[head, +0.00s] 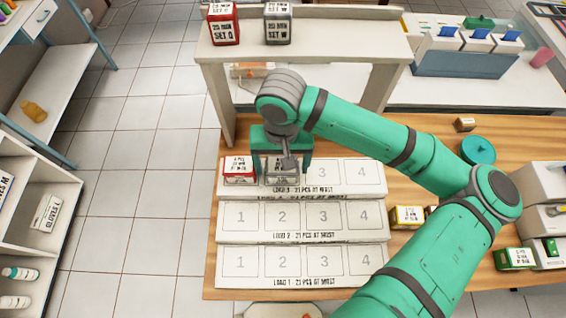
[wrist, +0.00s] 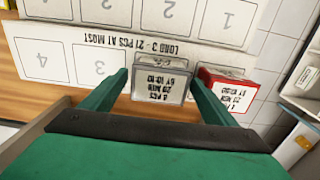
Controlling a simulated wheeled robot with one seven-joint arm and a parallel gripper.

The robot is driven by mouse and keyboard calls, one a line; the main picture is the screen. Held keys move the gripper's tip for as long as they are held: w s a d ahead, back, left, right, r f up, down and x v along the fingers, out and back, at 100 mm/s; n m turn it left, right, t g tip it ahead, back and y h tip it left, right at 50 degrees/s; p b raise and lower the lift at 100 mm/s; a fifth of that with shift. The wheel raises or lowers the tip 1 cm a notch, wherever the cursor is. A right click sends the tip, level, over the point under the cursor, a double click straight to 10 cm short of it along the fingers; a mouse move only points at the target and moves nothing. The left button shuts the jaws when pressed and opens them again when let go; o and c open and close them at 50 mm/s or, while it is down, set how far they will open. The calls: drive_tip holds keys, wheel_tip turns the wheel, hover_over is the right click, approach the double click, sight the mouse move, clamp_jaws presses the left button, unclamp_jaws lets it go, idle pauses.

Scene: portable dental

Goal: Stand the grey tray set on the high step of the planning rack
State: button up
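The planning rack (head: 302,258) has three steps. The high step (head: 345,190), marked LOAD 3, is at the back. A grey tray set (head: 283,178) stands upright at slot 2 of the high step. It also shows in the wrist view (wrist: 160,90). A red tray set (head: 238,170) stands left of it at slot 1. My gripper (head: 282,168) is open, with its fingers around the grey set. In the wrist view a gap shows between the left finger and the set; contact at the right finger is unclear.
A raised shelf (head: 330,50) behind the rack bears a red box (head: 222,24) and a grey box (head: 277,24). A yellow-labelled box (head: 407,217) and a green-labelled box (head: 514,259) stand to the right. The lower steps are empty.

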drive_tip(key=shift+w, duration=0.1)
drive_tip(key=shift+r, duration=0.15)
drive_tip(key=shift+w+r, duration=0.1)
drive_tip(key=shift+r, duration=0.2)
wheel_tip(320, 180, up, 11)
drive_tip(key=shift+r, duration=0.2)
